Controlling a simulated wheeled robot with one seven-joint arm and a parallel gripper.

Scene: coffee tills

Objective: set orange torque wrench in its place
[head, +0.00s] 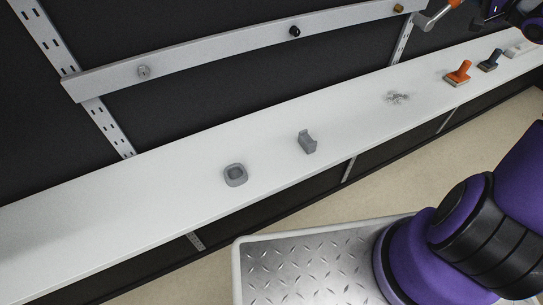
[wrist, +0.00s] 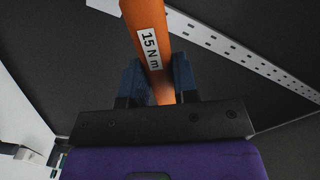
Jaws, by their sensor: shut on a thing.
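The orange torque wrench (wrist: 147,22) has a label reading "15 N m" on its handle. In the wrist view my gripper (wrist: 158,80) is shut on this handle, with a blue finger on each side. In the head view the wrench's grey metal head (head: 430,20) shows at the top right, in front of the right end of the wall rail. A short piece of its orange handle shows beside it. My gripper is partly cut off by the top edge there. The rail (head: 215,52) carries a grey knob (head: 143,71), a black knob (head: 295,31) and a brass-coloured knob (head: 398,8).
A long white shelf (head: 100,205) runs below the rail. The shelf's left part is bare.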

